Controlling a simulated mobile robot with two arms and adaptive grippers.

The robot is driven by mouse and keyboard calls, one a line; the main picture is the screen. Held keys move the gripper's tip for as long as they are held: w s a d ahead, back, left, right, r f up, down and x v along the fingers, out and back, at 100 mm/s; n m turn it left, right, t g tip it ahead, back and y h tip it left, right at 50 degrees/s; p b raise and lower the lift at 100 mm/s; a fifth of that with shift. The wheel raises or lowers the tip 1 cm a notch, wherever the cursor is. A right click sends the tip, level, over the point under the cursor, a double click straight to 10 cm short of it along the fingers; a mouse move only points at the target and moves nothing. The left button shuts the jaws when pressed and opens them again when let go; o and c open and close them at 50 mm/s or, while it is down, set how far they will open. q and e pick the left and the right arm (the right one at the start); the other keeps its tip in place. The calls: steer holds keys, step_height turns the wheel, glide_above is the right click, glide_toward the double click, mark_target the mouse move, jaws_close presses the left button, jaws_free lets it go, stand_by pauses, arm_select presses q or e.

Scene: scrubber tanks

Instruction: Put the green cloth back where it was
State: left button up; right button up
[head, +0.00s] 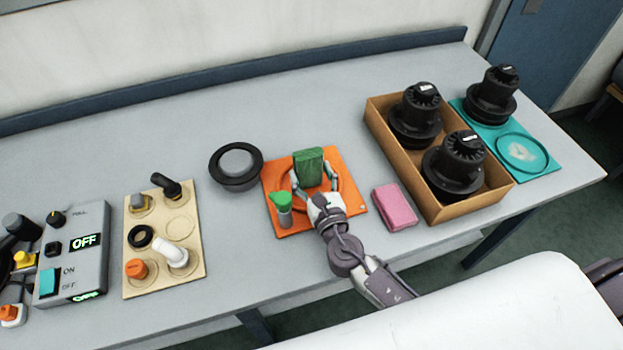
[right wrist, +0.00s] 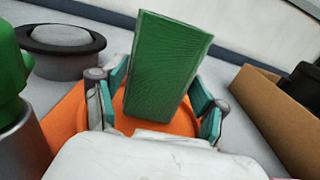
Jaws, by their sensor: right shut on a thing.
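The green cloth (head: 309,167) is a thick folded block standing upright over the orange mat (head: 356,202). My right gripper (head: 315,184) is shut on it, one finger on each side of its lower part. In the right wrist view the green cloth (right wrist: 168,70) rises between the teal finger pads, tilted a little, above an orange ring. I cannot tell whether its bottom touches the mat. A pink cloth (head: 395,207) lies flat on the table to the right of the mat. My left gripper is not in view.
A green-topped bottle (head: 284,212) stands on the mat left of my right gripper. A black round part (head: 236,166) sits behind it. A cardboard box (head: 470,212) with black units is at right. A beige board (head: 190,277) and grey control box (head: 72,255) are at left.

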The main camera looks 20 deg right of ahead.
steer(key=shift+f, duration=0.4)
steer(key=shift+f, duration=0.1)
steer(key=o, duration=1)
